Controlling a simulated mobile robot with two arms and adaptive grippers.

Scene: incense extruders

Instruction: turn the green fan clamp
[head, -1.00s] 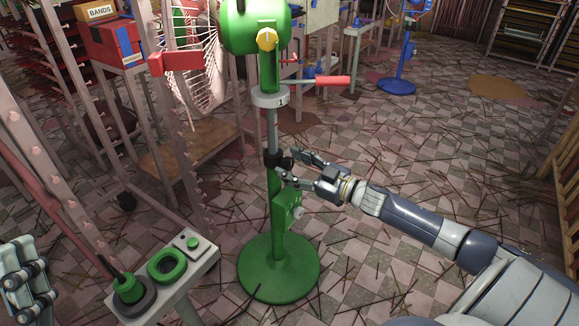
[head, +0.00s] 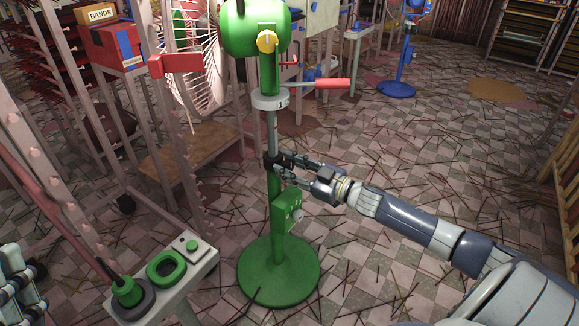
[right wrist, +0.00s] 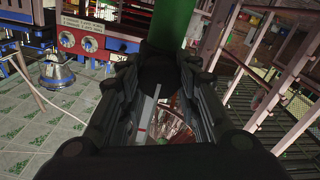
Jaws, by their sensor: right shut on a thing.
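The green fan (head: 254,28) stands upright on a round green base (head: 278,270), with a grey upper pole and a green lower tube. Its dark clamp (head: 269,161) is a black collar where the pole meets the tube, partly hidden by my fingers. My right gripper (head: 283,168) reaches in from the right and is shut on the clamp. In the right wrist view the fingers close on the dark clamp (right wrist: 158,70) below the green tube (right wrist: 165,28). My left gripper (head: 18,288) is cut off at the left edge, and its jaws cannot be made out.
A narrow bench (head: 196,274) with green round parts stands at the lower left. A wooden rack frame is at the left. A blue fan (head: 397,88) stands at the back. Thin sticks litter the tiled floor, which is open at the right of the green fan.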

